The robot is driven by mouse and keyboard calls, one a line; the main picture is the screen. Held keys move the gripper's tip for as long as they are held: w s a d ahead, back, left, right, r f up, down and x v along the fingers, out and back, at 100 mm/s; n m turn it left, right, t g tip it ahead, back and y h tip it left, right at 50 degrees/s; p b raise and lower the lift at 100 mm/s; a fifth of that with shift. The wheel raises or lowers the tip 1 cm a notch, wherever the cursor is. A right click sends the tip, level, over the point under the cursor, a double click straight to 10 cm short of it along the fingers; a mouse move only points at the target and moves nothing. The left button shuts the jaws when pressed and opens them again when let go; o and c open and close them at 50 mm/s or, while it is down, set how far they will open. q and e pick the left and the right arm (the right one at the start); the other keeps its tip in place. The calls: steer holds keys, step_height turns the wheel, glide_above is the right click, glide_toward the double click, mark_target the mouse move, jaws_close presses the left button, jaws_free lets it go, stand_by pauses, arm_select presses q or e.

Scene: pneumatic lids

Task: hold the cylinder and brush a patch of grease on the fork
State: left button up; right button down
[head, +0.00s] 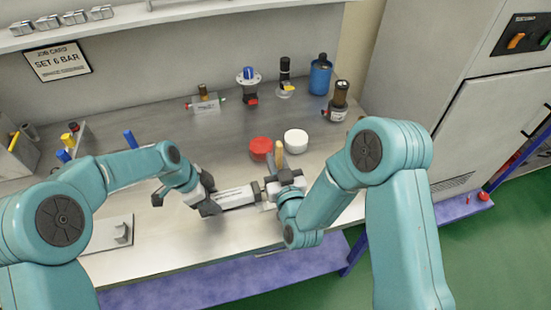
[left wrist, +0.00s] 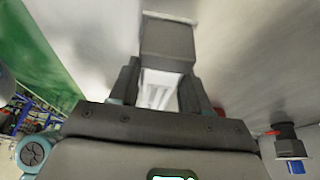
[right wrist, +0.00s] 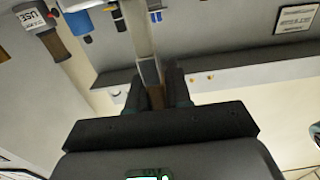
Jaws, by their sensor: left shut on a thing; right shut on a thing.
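The cylinder (head: 236,197), a silver-white body with dark end blocks, lies roughly level just above or on the bench. My left gripper (head: 210,205) is shut on its left end; the pale body (left wrist: 158,88) shows between the fingers in the left wrist view. The fork, at the rod end by my right gripper, is mostly hidden.
A red round tub (head: 261,148) and a white round one (head: 296,140) stand just behind the right gripper. A blue bottle (head: 320,75) and several small fittings stand farther back. A grey plate (head: 107,235) lies front left.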

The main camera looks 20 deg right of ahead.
steer(key=shift+s, duration=0.15)
steer(key=shift+w, duration=0.55)
steer(key=shift+w, duration=0.1)
steer(key=shift+w, duration=0.35)
steer(key=shift+s, duration=0.1)
steer(key=shift+s, duration=0.4)
steer(key=shift+s, duration=0.15)
